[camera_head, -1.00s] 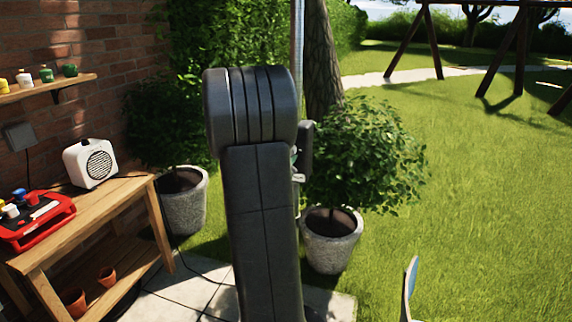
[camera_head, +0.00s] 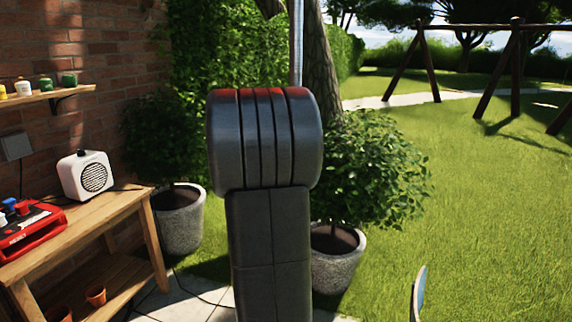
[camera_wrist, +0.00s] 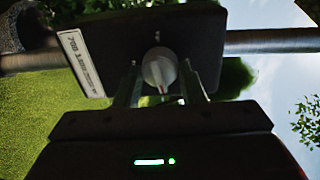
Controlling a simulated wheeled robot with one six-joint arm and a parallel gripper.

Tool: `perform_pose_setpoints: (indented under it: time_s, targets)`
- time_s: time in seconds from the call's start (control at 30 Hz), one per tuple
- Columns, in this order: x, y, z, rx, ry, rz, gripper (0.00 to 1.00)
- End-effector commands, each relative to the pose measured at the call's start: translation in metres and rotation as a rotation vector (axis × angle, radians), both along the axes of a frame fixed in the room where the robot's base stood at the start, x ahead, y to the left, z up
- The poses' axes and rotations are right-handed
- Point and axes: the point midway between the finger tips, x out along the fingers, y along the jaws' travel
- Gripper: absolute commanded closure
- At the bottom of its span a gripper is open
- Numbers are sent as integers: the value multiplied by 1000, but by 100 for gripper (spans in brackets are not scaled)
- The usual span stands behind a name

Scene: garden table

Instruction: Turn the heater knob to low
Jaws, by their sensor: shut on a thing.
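The heater knob (camera_wrist: 158,66) is a round pale grey knob with a small red mark at its lower edge in the wrist view. It sits on a dark control box (camera_wrist: 203,32) with a white printed label (camera_wrist: 82,62) at its left side. My gripper (camera_wrist: 160,77) has one finger on each side of the knob and is shut on it. The label's text is too blurred to read for settings. In the head view my own arm hides the knob, the box and my gripper.
A metal post (camera_head: 297,45) rises behind my arm. A potted bush (camera_head: 375,165) stands close on the right, another pot (camera_head: 180,222) on the left. A wooden bench (camera_head: 100,232) holds a white speaker (camera_head: 85,175) and a red case (camera_head: 30,232). Open lawn lies right.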

Motion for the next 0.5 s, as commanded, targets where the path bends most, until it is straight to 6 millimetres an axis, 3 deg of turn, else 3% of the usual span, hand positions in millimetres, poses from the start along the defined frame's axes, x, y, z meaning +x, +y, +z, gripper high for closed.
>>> perform_pose_setpoints:
  time_s: [0.5]
  targets:
    - [0, -1, -2, 124, -38, -1, 87]
